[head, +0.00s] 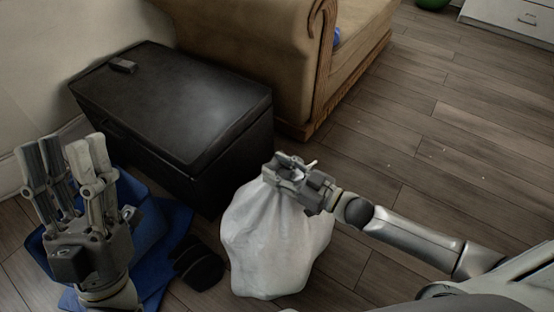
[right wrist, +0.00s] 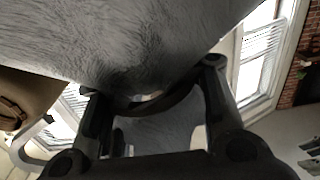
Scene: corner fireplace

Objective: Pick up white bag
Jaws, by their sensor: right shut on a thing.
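The white bag (head: 275,245) hangs or stands upright near the lower middle of the head view, bunched at its top. My right gripper (head: 287,168) is shut on the bag's gathered top. In the right wrist view the bag (right wrist: 120,45) fills the upper part, close against the fingers of my right gripper (right wrist: 155,95). I cannot tell whether the bag's bottom touches the floor. My left gripper (head: 68,160) is open and empty at the left of the head view, with its fingers pointing up, apart from the bag.
A black chest (head: 185,95) stands just behind the bag, with a small dark object (head: 123,66) on its lid. A tan sofa (head: 260,50) is farther back. Blue cloth (head: 160,240) and a dark item (head: 199,264) lie left of the bag. The wooden floor (head: 440,140) to the right is clear.

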